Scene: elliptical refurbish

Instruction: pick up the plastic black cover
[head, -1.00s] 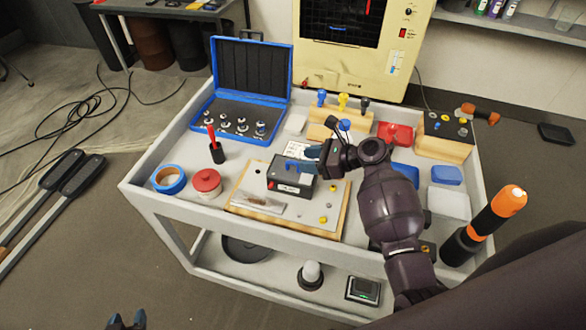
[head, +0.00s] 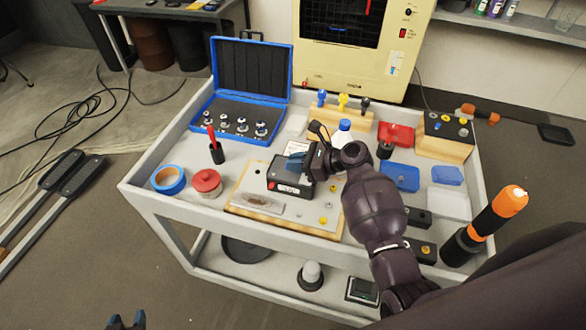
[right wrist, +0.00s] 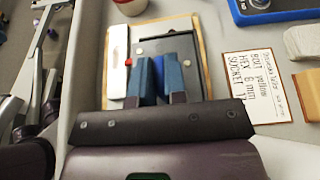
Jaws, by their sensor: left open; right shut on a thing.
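The plastic black cover (head: 291,184) is a box-like dark piece on the wooden-edged board (head: 255,203) at the middle of the cart. My right gripper (head: 297,163) reaches it from above and is shut on it at its upper edge. In the right wrist view the blue fingers (right wrist: 163,80) lie close together over the dark cover (right wrist: 182,48); the exact contact is partly hidden by the fingers. My left gripper (head: 127,321) is open and empty at the bottom edge of the head view, well away from the cart.
The grey cart (head: 155,205) also holds an open blue case (head: 250,80), blue tape (head: 168,180), a red-lidded jar (head: 206,184) and a red-handled tool (head: 214,147). A handwritten card (right wrist: 257,87) lies beside the board. An orange-black bottle (head: 490,222) stands at right.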

